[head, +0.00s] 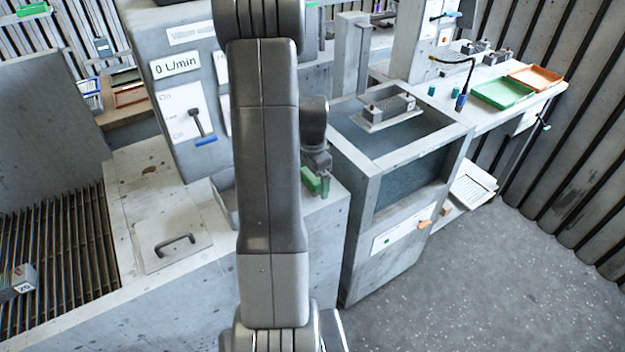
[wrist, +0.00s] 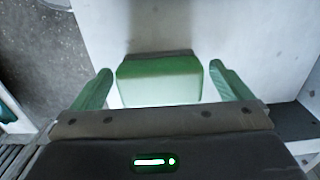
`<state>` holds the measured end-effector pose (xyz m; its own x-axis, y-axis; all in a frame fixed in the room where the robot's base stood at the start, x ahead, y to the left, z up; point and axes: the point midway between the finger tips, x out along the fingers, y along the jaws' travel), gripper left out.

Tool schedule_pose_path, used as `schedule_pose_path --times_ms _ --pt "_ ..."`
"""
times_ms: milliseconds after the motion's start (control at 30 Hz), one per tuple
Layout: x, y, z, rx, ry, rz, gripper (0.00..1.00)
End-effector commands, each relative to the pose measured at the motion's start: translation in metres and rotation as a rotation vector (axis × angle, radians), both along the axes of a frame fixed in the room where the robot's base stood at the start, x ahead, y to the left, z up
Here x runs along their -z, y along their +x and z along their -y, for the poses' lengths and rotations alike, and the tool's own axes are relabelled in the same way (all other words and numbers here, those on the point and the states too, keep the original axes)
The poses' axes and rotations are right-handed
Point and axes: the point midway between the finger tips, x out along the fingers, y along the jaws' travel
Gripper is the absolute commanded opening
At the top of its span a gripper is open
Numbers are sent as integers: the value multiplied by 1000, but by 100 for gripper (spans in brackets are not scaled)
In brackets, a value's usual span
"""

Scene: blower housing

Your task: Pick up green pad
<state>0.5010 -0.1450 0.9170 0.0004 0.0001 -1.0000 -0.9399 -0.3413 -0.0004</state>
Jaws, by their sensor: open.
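The green pad (wrist: 160,82) lies between the two green fingers of my gripper (wrist: 159,68) in the wrist view. It is a pale-to-mid green block with a dark strip along its far edge. My gripper is open, with a narrow gap on each side of the pad. In the head view my gripper (head: 319,178) points down at the light worktop edge behind my arm. The bright green pad (head: 309,181) shows beside a darker green finger there. My arm hides part of this spot.
A water tank (head: 385,240) with a part on a holder (head: 390,112) stands just right of my gripper. Farther right, a bench carries a green tray (head: 502,92) and an orange tray (head: 535,78). A grated bay (head: 55,255) is at left. Open floor lies at lower right.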

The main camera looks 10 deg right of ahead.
Motion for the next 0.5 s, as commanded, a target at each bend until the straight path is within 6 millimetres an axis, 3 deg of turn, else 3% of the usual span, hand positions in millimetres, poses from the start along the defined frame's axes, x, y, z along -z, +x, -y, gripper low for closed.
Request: schedule_pose_path --times_ms 33,300,500 --pt "0 0 0 0 0 0 98" --pt "0 0 0 0 0 0 48" --pt "-1 0 0 0 0 0 48"
